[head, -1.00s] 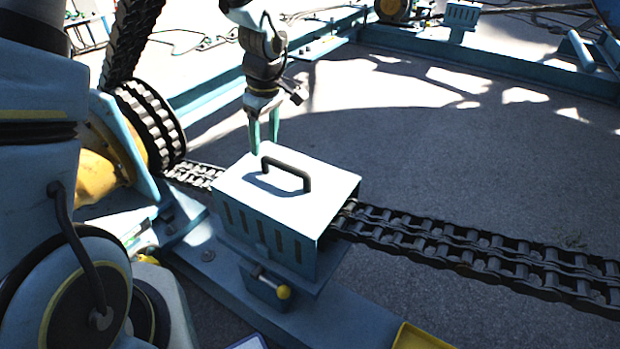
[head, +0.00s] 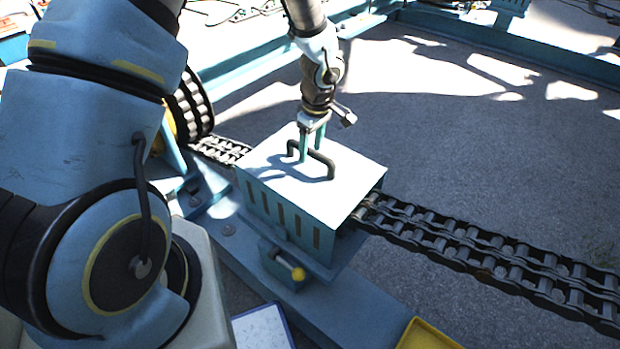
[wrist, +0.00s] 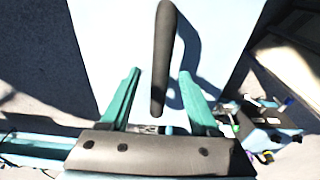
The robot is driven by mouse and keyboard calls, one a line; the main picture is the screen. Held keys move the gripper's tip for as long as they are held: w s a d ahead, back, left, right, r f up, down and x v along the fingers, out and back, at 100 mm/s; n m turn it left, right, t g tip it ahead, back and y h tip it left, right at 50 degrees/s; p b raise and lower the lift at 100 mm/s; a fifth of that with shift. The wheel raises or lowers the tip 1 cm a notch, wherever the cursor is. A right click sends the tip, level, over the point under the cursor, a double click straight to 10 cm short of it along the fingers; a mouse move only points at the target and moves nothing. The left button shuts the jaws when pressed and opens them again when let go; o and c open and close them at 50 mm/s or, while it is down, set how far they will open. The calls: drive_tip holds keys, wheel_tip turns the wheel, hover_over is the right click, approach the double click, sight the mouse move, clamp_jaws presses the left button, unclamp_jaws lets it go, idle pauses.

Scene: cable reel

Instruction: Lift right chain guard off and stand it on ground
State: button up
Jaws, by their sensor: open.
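The chain guard (head: 265,175) is a pale blue box with slotted sides and a white-lit top, sitting over the chain on the blue frame. Its black handle (head: 322,163) stands on the top; in the wrist view the handle (wrist: 164,60) runs lengthwise. My gripper (head: 303,158) is above the guard's top at the handle's left part. In the wrist view my gripper (wrist: 157,88) is open, with one teal finger on each side of the handle's near end. Gaps show between fingers and handle, and I see no grip.
The heavy double chain (head: 490,245) runs out of the guard to the right. A sprocket (head: 190,105) stands at the left behind my arm. A yellow-knobbed latch (head: 290,270) sticks out below the guard. A yellow tray (head: 425,335) lies in front; grey ground (head: 480,150) is open behind.

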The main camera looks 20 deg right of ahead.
drive_tip(key=shift+w+a+f, duration=0.1)
drive_tip(key=shift+f, duration=0.8)
clamp_jaws()
drive_tip(key=shift+r, duration=0.1)
idle(0.7)
